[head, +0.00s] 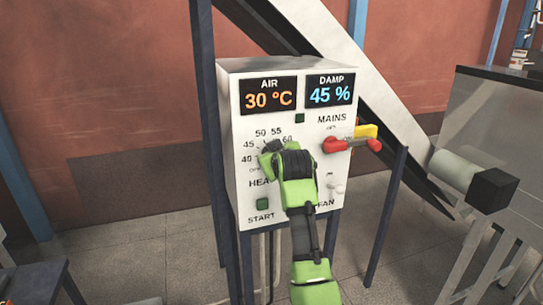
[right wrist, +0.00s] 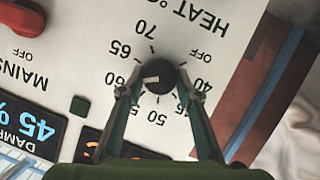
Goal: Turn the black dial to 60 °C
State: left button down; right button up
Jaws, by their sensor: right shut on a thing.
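The black dial (right wrist: 163,72) sits on the white control panel (head: 240,115), with printed numbers from 40 to 70 and OFF around it. In the right wrist view, which shows the panel upside down, my right gripper (right wrist: 157,88) is shut on the dial, one finger on each side. The dial's white mark points left, toward the side with the 60; a finger covers part of the scale there, so the exact setting is hard to tell. In the head view my right gripper (head: 277,160) hides the dial. My left gripper is not in view.
The panel's displays read AIR 30 °C (head: 268,94) and DAMP 45 % (head: 330,91). A red MAINS handle (head: 336,145) sticks out right of the dial. A green START button (head: 263,204) and a FAN switch (head: 336,189) are lower down. Dark posts flank the panel.

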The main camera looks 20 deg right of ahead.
jog(key=shift+f, duration=0.15)
jog(key=o, duration=1.1)
jog(key=shift+o, duration=0.2)
jog(key=v, duration=1.2)
jog(key=shift+w, duration=0.1)
